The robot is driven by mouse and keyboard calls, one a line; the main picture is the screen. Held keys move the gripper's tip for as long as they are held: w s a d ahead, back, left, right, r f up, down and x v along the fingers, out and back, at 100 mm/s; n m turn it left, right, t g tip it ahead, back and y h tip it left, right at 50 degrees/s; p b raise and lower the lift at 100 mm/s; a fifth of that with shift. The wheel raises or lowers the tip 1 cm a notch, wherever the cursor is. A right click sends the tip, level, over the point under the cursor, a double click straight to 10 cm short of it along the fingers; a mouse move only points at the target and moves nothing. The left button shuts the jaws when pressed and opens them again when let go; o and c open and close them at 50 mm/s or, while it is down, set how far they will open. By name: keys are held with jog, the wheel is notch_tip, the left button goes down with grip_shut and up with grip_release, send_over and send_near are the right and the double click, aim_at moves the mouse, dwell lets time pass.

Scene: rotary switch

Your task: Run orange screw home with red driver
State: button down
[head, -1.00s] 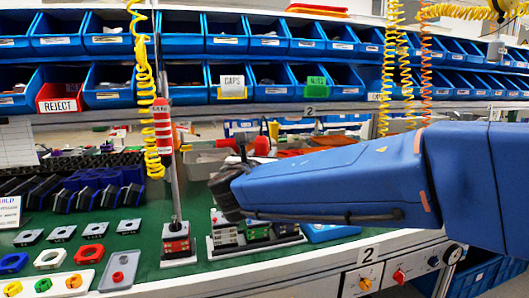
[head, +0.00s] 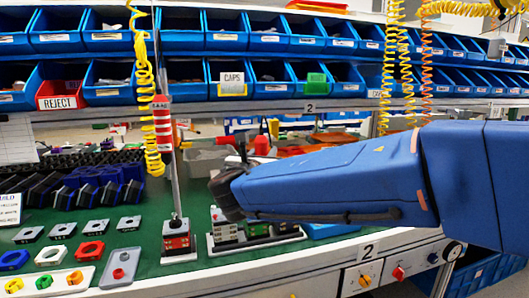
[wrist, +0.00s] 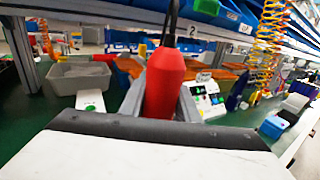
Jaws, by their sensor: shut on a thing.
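The red driver (wrist: 165,85) stands between the jaws of my gripper (wrist: 160,108) in the wrist view, its rounded handle toward the camera and a dark cord or stem at its top. My gripper is shut on it. In the head view, my gripper (head: 226,192) is at the left end of my blue arm, above the green bench near the small fixtures. The driver's tip is hidden in the wrist view, and the driver cannot be made out for certain in the head view. I cannot pick out the orange screw in either view.
A pole on a red-fronted base (head: 179,240) stands left of my gripper, with a yellow coiled cord (head: 148,95) nearby. A fixture plate (head: 255,238) lies below my gripper. A grey bin (wrist: 75,77) is behind. Nuts, plates and a white knob tray (head: 45,283) occupy the left bench.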

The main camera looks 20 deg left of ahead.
jog(key=shift+f, duration=0.65)
dwell(3.3)
jog(key=shift+r, duration=2.3)
